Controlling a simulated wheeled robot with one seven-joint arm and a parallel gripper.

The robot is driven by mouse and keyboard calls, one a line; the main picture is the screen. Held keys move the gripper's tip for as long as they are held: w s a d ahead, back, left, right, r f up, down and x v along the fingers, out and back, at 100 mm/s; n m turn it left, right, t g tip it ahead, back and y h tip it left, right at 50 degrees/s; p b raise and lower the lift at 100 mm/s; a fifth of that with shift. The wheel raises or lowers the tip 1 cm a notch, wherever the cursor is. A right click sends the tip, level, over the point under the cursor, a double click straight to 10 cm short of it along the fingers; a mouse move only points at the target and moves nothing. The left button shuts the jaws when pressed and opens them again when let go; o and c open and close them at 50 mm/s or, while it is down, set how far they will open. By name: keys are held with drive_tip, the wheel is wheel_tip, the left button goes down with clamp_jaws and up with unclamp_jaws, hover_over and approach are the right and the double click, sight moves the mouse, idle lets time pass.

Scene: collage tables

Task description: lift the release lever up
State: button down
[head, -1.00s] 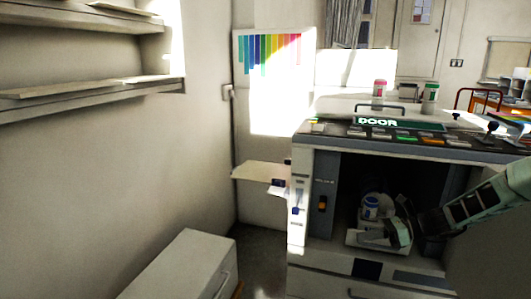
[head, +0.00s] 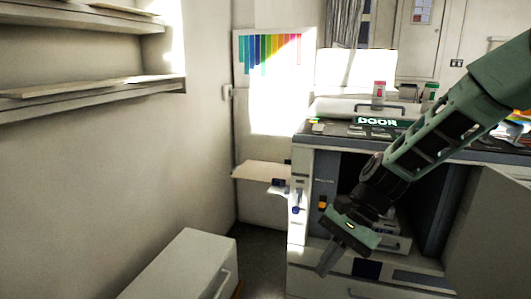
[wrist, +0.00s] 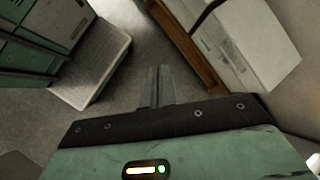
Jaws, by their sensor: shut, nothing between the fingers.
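The machine (head: 313,165) stands at the right in the head view with its front bay open. A small orange lever-like part (head: 322,203) sits on the bay's left inner wall; I cannot tell for certain that it is the release lever. My gripper (head: 327,264) is shut and empty, in front of the bay and pointing down. In the picture it is below and close to the orange part, apart from it. My arm covers much of the bay's inside. In the wrist view my shut fingers (wrist: 158,86) point at the floor, and no lever is clear.
A pale low cabinet (head: 185,265) stands at lower left; a white cabinet with a brown side (wrist: 240,45) shows in the wrist view. A small shelf (head: 262,173) juts out left of the machine. The open door panel (head: 500,230) is at the right. Grey floor (wrist: 130,115) lies below my gripper.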

drive_tip(key=s+d+r+n+t+h, duration=0.1)
drive_tip(key=s+r+n+t+h, duration=0.15)
drive_tip(key=s+n, duration=0.65)
drive_tip(key=s+d+r+n+t+h, duration=0.1)
drive_tip(key=s+r+n+h, duration=0.25)
drive_tip(key=s+n, duration=0.6)
wheel_tip(320, 180, up, 17)
drive_tip(key=s+m+p, duration=0.2)
drive_tip(key=p, duration=1.6)
drive_tip(key=shift+m, duration=0.35)
drive_tip(key=shift+s+d, duration=0.1)
drive_tip(key=shift+d, duration=0.1)
